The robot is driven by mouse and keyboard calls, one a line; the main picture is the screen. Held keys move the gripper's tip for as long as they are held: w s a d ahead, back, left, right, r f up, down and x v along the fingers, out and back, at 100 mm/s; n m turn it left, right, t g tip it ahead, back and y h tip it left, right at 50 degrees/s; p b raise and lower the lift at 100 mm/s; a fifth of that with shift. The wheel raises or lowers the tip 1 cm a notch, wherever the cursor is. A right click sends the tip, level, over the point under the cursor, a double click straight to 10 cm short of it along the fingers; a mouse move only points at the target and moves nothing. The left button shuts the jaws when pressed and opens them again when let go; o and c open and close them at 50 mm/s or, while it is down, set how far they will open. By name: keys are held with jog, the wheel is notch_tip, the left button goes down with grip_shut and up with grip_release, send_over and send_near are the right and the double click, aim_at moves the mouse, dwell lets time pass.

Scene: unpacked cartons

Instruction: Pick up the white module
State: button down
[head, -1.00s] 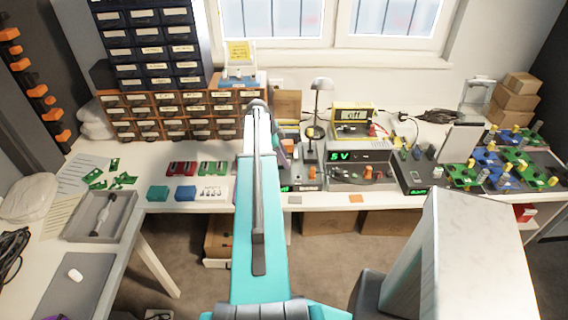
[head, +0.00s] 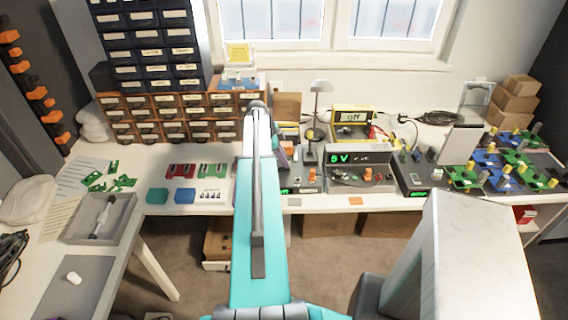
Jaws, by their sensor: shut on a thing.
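My arm reaches from the bottom middle to the back of the bench. Only a dark and purplish edge of my gripper (head: 284,156) shows to the right of the arm. The fingertips and what is between them are hidden behind the arm, so I cannot see the held thing. I cannot clearly make out the white module. A pale piece with small dark marks (head: 211,196) lies left of my arm, beside a blue box (head: 185,196) and a teal box (head: 157,196). It is too small to tell what it is.
Red parts (head: 181,171) and green parts (head: 212,171) lie behind the boxes. Drawer cabinets (head: 145,103) stand at the back left. A thin lamp (head: 320,88), a bench unit with a green display (head: 340,158) and crowded boards (head: 505,178) fill the right. A grey tray (head: 75,231) stands left.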

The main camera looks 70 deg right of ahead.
jog(key=shift+r+b, duration=0.85)
jog(key=shift+r, duration=0.65)
jog(key=s+a+r+b, duration=0.1)
jog(key=s+a+b, duration=0.3)
jog(key=a, duration=1)
jog(key=s, duration=0.3)
jog(key=shift+s+r, duration=0.15)
jog(key=shift+r, duration=0.1)
jog(key=shift+a, duration=0.1)
